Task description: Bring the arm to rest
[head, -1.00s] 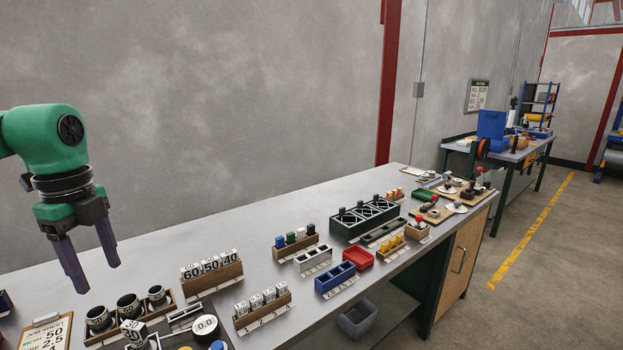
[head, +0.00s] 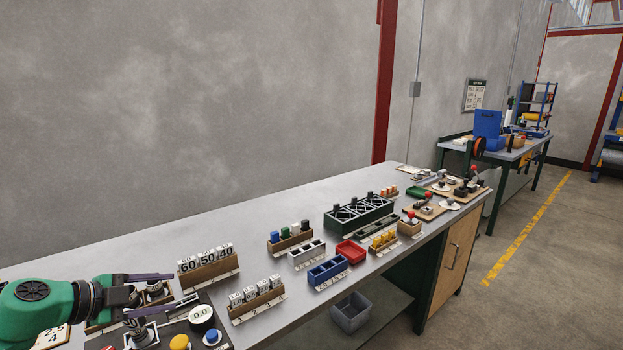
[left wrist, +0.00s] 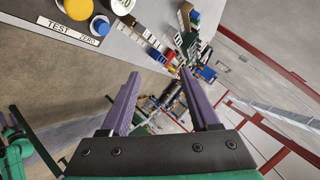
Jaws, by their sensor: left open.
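My left arm is green and comes in low at the left of the head view. Its left gripper (head: 186,287) is level over the near left end of the workbench (head: 110,247), with its purple fingers pointing right. The fingers are apart with nothing between them, also in the left wrist view (left wrist: 160,73). The gripper partly hides the cups in their wooden rack and the job sheet.
Near the gripper are a test panel with a yellow button (head: 180,342) and a blue button (head: 212,337), and a wooden rack of 60, 50, 40 blocks (head: 208,268). Farther right stand a blue tray (head: 328,271), a red tray (head: 351,252) and a dark green rack (head: 358,218).

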